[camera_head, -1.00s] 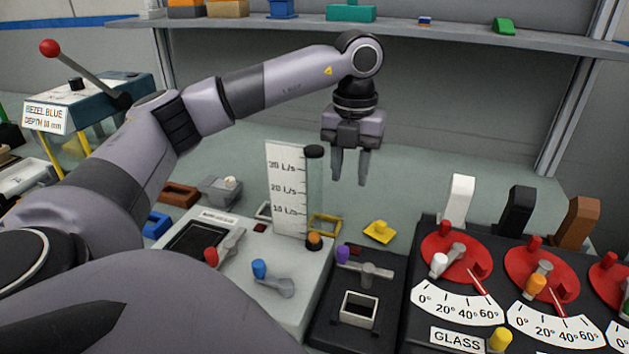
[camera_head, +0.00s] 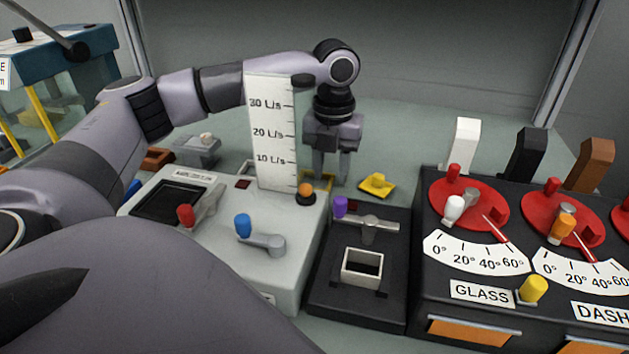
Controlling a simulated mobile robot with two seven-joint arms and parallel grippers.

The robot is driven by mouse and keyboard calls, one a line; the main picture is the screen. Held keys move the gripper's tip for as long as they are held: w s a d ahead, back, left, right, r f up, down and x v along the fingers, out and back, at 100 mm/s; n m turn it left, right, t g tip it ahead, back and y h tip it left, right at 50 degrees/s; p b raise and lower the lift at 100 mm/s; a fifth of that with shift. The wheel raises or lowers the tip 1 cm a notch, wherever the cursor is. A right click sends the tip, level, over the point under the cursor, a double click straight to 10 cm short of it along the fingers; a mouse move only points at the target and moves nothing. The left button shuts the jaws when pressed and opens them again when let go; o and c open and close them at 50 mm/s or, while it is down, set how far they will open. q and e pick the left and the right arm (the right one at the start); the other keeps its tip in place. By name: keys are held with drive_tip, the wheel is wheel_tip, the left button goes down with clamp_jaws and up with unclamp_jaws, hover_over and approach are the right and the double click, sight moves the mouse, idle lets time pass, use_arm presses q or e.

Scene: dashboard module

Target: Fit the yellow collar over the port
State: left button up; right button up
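The yellow collar (camera_head: 328,182) is a thin rectangular frame lying on the bench behind the grey gauge console, partly hidden by my gripper and the console parts. My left gripper (camera_head: 330,178) points down with its two fingers apart, the fingertips low at the collar. I cannot tell whether they touch it. A white-rimmed rectangular opening, which looks like the port (camera_head: 346,272), stands up from a black base in the front middle; nothing is around it. My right gripper is not in view.
A yellow piece with a knob (camera_head: 377,184) lies right of the gripper. The white flow scale (camera_head: 271,135) stands close to its left. A lever with a purple knob (camera_head: 340,206) lies between collar and port. The red-dial console (camera_head: 480,290) is to the right.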

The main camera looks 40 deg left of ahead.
use_arm(q)
drive_tip(key=shift+f, duration=0.85)
clamp_jaws()
